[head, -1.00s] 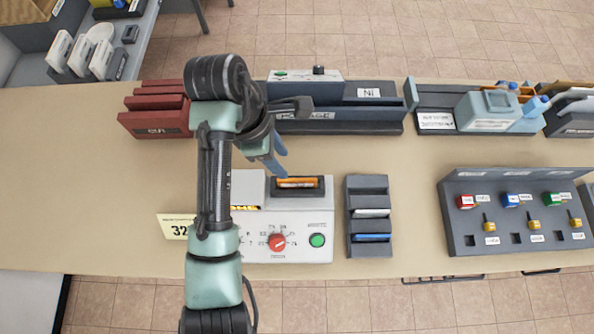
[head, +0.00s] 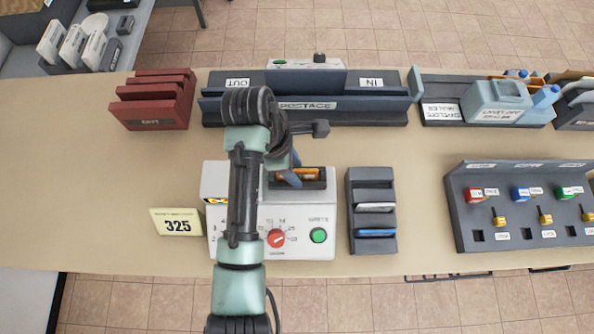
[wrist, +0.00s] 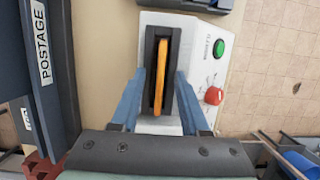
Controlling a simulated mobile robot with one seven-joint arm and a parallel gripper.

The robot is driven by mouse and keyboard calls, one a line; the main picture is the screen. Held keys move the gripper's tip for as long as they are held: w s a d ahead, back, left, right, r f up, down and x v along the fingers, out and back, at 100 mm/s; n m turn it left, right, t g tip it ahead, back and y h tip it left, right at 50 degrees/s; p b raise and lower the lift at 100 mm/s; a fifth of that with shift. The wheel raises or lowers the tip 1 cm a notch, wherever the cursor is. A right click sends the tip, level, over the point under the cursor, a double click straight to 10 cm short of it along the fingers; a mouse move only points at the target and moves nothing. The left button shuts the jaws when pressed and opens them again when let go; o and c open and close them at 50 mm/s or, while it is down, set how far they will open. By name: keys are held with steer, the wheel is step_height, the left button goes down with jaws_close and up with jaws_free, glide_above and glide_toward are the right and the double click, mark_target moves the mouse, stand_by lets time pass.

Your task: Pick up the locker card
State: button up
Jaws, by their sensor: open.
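An orange card (wrist: 160,75) stands on edge in the dark slot of a white machine (head: 290,215); no lettering on it can be read to confirm it is the locker card. In the head view the orange card (head: 300,174) is partly hidden by my gripper (head: 290,172). In the wrist view my gripper (wrist: 157,88) is open, one blue finger on each side of the slot, with the card between them. I cannot tell how far above the card the fingertips are. The machine has a red knob (head: 277,238) and a green button (head: 319,235).
A grey rack (head: 372,180) with a white and a blue card stands right of the machine. A yellow 325 sign (head: 177,222) stands left. The POSTAGE tray (head: 230,108) and a red holder (head: 160,85) line the back. A key panel (head: 465,215) is at right.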

jaws_close()
steer(key=shift+r, duration=0.1)
stand_by(0.4)
